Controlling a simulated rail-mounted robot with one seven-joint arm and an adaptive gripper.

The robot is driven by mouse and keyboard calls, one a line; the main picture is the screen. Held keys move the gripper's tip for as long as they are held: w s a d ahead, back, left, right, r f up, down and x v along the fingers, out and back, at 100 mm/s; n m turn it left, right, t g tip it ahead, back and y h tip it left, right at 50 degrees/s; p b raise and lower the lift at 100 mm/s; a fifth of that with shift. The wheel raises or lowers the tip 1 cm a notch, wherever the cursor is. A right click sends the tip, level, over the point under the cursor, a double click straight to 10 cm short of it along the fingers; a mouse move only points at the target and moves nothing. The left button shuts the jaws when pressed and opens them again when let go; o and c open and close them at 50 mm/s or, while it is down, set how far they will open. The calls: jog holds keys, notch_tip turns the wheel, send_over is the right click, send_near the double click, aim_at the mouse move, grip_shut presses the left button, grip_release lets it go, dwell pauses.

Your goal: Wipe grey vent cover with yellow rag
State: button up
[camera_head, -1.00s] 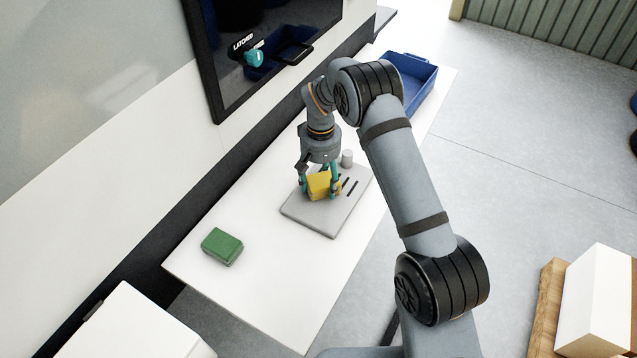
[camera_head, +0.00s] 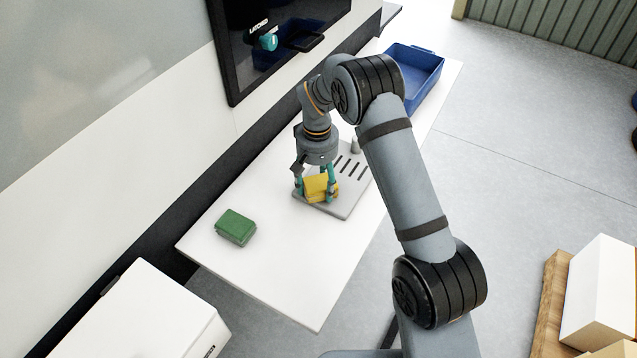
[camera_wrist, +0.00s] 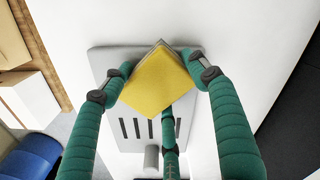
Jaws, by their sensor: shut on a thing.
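The yellow rag (camera_head: 319,190) is a thick folded block, held in the green fingers of my gripper (camera_head: 316,188). In the wrist view the rag (camera_wrist: 158,84) sits between the fingertips of my gripper (camera_wrist: 160,85), which is shut on it. The grey vent cover (camera_head: 346,203) is a flat plate with dark slots and a small grey knob, lying on the white bench. In the wrist view the vent cover (camera_wrist: 103,65) is behind the rag, with several slots clear of it. The rag is over the plate's near-left end; whether it touches cannot be told.
A green folded block (camera_head: 236,227) lies on the white bench (camera_head: 275,265) left of the plate. A blue tray (camera_head: 425,72) stands at the bench's far end.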

notch_tip(320, 180, up, 2)
jog(key=shift+r+p, duration=0.1)
jog(key=shift+p, duration=0.25)
notch_tip(320, 180, up, 2)
jog(key=shift+w+d+r+p, duration=0.1)
jog(key=shift+p, duration=0.7)
jog(key=shift+r+p, duration=1.25)
jog(key=shift+r, duration=0.6)
